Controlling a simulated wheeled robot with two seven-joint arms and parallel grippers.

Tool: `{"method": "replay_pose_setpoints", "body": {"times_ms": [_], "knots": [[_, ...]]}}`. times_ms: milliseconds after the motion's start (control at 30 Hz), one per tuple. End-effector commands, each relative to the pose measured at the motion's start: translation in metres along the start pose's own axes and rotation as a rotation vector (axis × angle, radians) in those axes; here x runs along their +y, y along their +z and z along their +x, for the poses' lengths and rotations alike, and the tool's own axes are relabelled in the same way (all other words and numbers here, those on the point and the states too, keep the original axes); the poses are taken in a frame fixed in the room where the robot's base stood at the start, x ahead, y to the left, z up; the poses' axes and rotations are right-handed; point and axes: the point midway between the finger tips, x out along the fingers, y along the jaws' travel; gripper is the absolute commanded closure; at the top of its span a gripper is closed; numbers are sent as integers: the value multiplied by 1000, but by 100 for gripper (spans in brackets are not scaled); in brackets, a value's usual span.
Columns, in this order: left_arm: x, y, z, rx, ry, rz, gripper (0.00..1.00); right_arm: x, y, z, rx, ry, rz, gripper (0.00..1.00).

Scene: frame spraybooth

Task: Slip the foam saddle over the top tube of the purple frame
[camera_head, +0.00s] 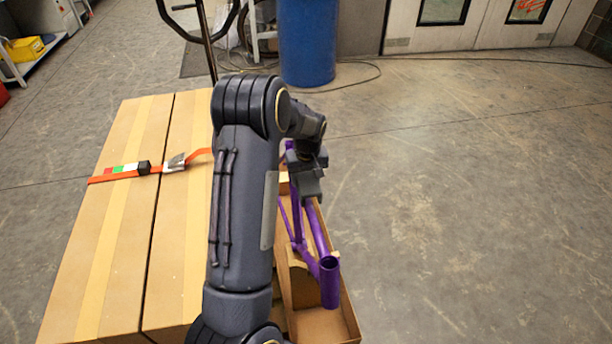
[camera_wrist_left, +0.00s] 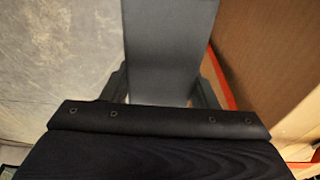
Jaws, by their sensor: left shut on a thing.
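The purple frame (camera_head: 329,282) stands in an open cardboard box at the middle right of the head view; its upper tube runs back from the near end tube. My left gripper (camera_head: 303,165) is over this tube and shut on the grey foam saddle (camera_head: 311,187). The saddle lines up with the tube, which emerges just below it in the picture. I cannot tell whether the saddle is around the tube or just above it. In the left wrist view the foam saddle (camera_wrist_left: 170,50) is a wide grey slab between the dark fingers. My right gripper is out of view.
The open box (camera_head: 345,310) has low walls around the frame. Large closed cartons (camera_head: 115,225) with an orange strap (camera_head: 105,179) stand to its left. A blue drum (camera_head: 308,40) is behind. The floor to the right is clear except for a cable (camera_head: 350,82).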

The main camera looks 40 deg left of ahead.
Motion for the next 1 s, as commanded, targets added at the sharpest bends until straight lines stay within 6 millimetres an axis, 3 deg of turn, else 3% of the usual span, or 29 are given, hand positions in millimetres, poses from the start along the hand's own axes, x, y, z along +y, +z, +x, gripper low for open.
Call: {"method": "replay_pose_setpoints", "body": {"times_ms": [700,1000], "knots": [[0,8,60,-1,0,-1,67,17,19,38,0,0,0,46],[0,9,70,-1,0,-1,67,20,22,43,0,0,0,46]]}}
